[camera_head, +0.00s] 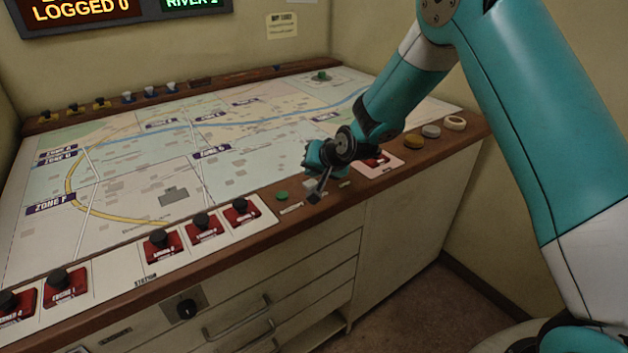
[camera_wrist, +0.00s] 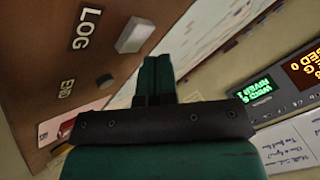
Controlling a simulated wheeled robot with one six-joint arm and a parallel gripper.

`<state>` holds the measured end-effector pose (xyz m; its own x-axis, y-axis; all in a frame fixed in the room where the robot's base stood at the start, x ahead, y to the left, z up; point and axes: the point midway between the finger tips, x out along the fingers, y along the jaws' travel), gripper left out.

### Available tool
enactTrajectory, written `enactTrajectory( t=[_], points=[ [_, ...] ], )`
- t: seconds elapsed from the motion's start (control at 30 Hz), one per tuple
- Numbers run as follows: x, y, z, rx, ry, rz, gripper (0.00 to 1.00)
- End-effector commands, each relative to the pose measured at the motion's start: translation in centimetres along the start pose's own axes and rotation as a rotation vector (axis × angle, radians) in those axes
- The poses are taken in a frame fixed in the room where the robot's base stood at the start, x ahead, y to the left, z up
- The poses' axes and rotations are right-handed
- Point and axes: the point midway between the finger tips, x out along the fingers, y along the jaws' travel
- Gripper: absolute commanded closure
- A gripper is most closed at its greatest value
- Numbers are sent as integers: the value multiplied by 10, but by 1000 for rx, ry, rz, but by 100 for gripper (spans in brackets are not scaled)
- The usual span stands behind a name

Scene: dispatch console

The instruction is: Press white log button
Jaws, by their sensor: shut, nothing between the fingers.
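The white log button (camera_wrist: 135,35) is a pale square block on the brown console edge in the wrist view, beside the printed word LOG (camera_wrist: 85,28). My gripper (camera_head: 316,197) is shut and empty, pointing down at the console's front ledge close to the button. In the wrist view my gripper's fingertips (camera_wrist: 154,62) lie just below and right of the button, with a gap in the picture. I cannot tell their height above the ledge.
A green button (camera_head: 282,196) sits left of the gripper, and a red switch (camera_head: 376,160) sits to its right. Several red units with black knobs line the front left. An END label (camera_wrist: 66,88) is near the log button. The wall display (camera_head: 80,10) reads LOGGED 0.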

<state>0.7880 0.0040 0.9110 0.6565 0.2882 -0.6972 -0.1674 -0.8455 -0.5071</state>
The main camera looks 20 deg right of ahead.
Motion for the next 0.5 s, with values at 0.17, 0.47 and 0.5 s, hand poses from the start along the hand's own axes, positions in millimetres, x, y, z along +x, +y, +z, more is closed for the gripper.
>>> enactTrajectory(
  t=[0.17,0.47,0.5],
  points=[
    [-1,-1,-1,0,0,0,100],
    [-20,-15,-15,0,1,-1,100],
    [-23,-17,-17,0,2,-1,100]
  ],
)
